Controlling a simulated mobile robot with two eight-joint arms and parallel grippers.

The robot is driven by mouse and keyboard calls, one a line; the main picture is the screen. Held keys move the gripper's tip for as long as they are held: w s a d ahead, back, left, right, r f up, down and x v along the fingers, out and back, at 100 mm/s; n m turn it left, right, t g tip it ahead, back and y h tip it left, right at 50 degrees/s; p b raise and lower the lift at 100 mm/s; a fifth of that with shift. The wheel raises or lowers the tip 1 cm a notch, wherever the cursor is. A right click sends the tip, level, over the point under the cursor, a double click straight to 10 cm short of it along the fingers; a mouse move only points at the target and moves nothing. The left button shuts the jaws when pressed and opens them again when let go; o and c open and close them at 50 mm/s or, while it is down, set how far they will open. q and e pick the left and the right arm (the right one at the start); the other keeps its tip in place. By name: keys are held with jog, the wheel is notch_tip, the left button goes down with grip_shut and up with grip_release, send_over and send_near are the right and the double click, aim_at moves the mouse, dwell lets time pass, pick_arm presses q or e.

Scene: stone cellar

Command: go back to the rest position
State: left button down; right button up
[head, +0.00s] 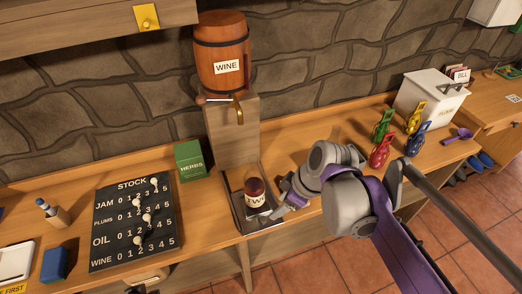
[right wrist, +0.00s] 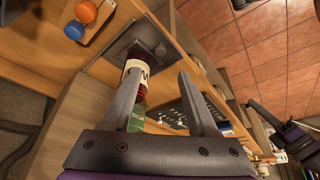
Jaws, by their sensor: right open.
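My right gripper (head: 284,200) is open and empty, just right of a dark red jar (head: 254,188) labelled "TWO". The jar stands on a dark metal tray (head: 262,222) under the wine barrel's tap (head: 238,112). In the right wrist view my gripper's two fingers (right wrist: 160,78) are spread apart. The jar (right wrist: 135,66) shows there beyond the left finger, which partly hides it. I cannot tell whether they touch.
The wine barrel (head: 222,60) sits on a wooden post (head: 232,135). A green herbs box (head: 189,160) and a stock board (head: 132,225) are left of the tray. Coloured clips (head: 381,150) and a white bin (head: 430,95) are at right. Open tiled floor (head: 310,262) lies in front.

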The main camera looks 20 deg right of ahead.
jog(key=shift+s, duration=0.1)
jog(key=s+f+m+t+h+p, duration=0.2)
jog(key=s+f+m+h+p, duration=0.1)
jog(key=s+m, duration=0.5)
jog(key=shift+d+f+m+p, duration=0.2)
jog(key=shift+d+m+p, duration=0.1)
jog(key=shift+m+p, duration=0.45)
